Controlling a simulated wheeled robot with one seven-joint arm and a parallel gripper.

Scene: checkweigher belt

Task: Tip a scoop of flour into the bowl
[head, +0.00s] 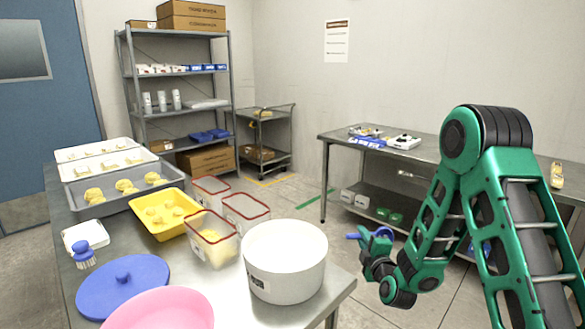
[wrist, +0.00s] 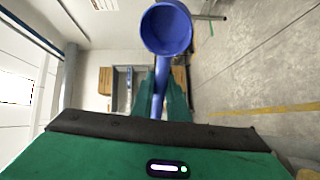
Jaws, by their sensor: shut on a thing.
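My gripper (head: 376,245) is shut on a blue scoop (head: 384,232), off the right side of the metal table. In the wrist view the scoop (wrist: 167,29) shows its round cup, with its handle between my green fingers (wrist: 161,95). The inside of the cup looks plain blue, with no flour visible. A large white tub (head: 285,277) with a dark-lettered label stands at the table's right front, left of my gripper and apart from it. A pink bowl (head: 160,310) is at the front edge of the picture, partly cut off. I cannot make out flour in either.
A blue lid (head: 122,284), a brush (head: 84,255) and a yellow tray (head: 163,225) of dough lie on the metal table. Red-rimmed clear containers (head: 211,249) stand behind the white tub. A side table (head: 370,143) stands at the back right. Floor is open between the tables.

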